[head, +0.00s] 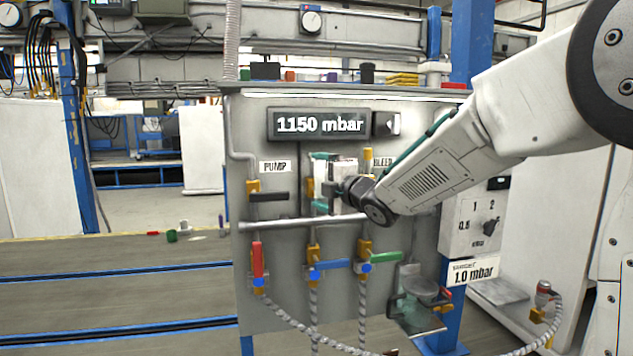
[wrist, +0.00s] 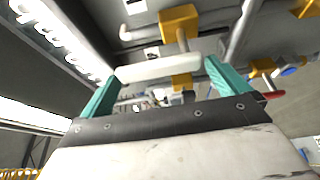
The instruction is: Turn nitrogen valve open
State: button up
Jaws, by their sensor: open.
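My gripper (head: 317,182) is in front of the upper middle of the grey valve panel (head: 290,232), its two teal fingers spread apart. In the wrist view, a white lever handle (wrist: 158,70) lies between the open fingertips, with room at the sides; I cannot tell if either finger touches it. The yellow body of this middle valve (head: 310,188) shows just left of the gripper in the head view. It stands between the PUMP valve (head: 268,196) and the valve under the BLEED label (head: 383,162). My gripper hides any label on the middle valve, so I cannot read "nitrogen".
Below are valves with red (head: 257,260), blue (head: 335,264) and green (head: 386,257) handles, with hoses. A grey horizontal pipe (head: 290,224) crosses just under my gripper. The display (head: 320,124) above reads 1150 mbar. A selector box (head: 476,222) stands right of the panel.

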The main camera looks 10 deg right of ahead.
jog(key=v, duration=0.5)
jog(key=shift+s+d, duration=0.1)
jog(key=shift+s, duration=0.2)
jog(key=d+f+m+g+h, duration=0.2)
jog(key=d+f+m+h, duration=0.3)
jog(key=f+m, duration=0.15)
jog(key=s+d+f+m+g+h, duration=0.2)
jog(key=s+d+f+m+g, duration=0.15)
jog(key=s, duration=0.25)
jog(key=s+d+f+m+g+h, duration=0.2)
jog(key=s+f+m+g, duration=0.15)
jog(key=s+m, duration=0.2)
jog(key=s+a+f+m+g+y, duration=0.1)
jog(key=s+a+m+g, duration=0.1)
jog(key=s, duration=1.2)
jog(key=s+a+f+m+g+y, duration=0.1)
jog(key=s+a+m+g, duration=0.2)
jog(key=s, duration=1.2)
jog(key=shift+s+a+m+g, duration=0.15)
jog(key=shift+s+m+g, duration=0.1)
jog(key=shift+m+g, duration=0.65)
